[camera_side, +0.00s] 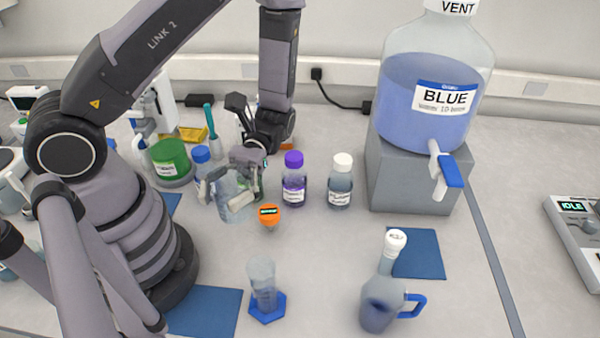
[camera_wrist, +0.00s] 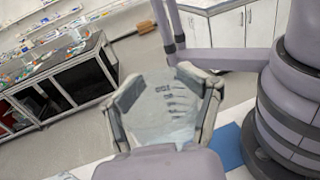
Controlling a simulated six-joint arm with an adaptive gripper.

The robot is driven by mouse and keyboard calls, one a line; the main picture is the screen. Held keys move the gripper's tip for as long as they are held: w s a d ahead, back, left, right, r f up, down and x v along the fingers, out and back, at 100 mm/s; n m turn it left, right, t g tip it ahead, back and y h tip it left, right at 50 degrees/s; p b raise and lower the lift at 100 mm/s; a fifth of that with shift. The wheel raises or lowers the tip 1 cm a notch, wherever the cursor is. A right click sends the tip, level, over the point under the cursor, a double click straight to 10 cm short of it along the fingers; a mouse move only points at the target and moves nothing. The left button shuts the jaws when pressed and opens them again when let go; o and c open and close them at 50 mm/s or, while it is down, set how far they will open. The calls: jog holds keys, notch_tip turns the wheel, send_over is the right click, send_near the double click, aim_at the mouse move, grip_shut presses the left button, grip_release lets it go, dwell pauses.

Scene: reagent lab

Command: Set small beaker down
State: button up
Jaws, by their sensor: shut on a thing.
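My gripper (camera_side: 240,190) is shut on the small beaker (camera_side: 230,204), a clear glass vessel, among the bottles left of the middle in the side view. In the wrist view the beaker (camera_wrist: 163,110) fills the space between the two fingers of my gripper (camera_wrist: 165,100), with graduation marks on its wall. The beaker's base is partly hard to make out in the side view, so I cannot tell whether it touches the bench.
A purple-capped bottle (camera_side: 294,182) and a white-capped bottle (camera_side: 340,184) stand right of the beaker. An orange-topped item (camera_side: 269,215) is close by. A cylinder (camera_side: 263,280) stands in front.

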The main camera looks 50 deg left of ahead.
jog(key=s+a+f+m+g+y, duration=0.1)
jog(key=s+a+f+m+y, duration=0.1)
jog(key=a+m+y, duration=1.2)
jog(key=w+f+m+t+y, duration=0.3)
jog(key=w+m+t+y, duration=0.35)
jog(key=t+y, duration=0.4)
jog(key=w+d+f+m+t+h, duration=0.2)
jog(key=w+d+f+m+t, duration=0.2)
jog(key=w+d+m+t, duration=0.45)
jog(key=w+d+f+m+t+h, duration=0.35)
jog(key=w+d+m+t, duration=0.25)
jog(key=w+t, duration=0.45)
jog(key=shift+t+y, duration=0.3)
jog(key=shift+t, duration=0.65)
jog(key=shift+s+a+f, duration=0.1)
jog(key=shift+s+f, duration=0.25)
jog(key=shift+f, duration=0.65)
jog(key=shift+s+a+f, duration=0.1)
jog(key=shift+s+f, duration=0.2)
jog(key=shift+f, duration=0.75)
jog(key=shift+s+f, duration=0.35)
jog(key=shift+f, duration=0.65)
jog(key=shift+f, duration=0.6)
jog(key=o, duration=1.4)
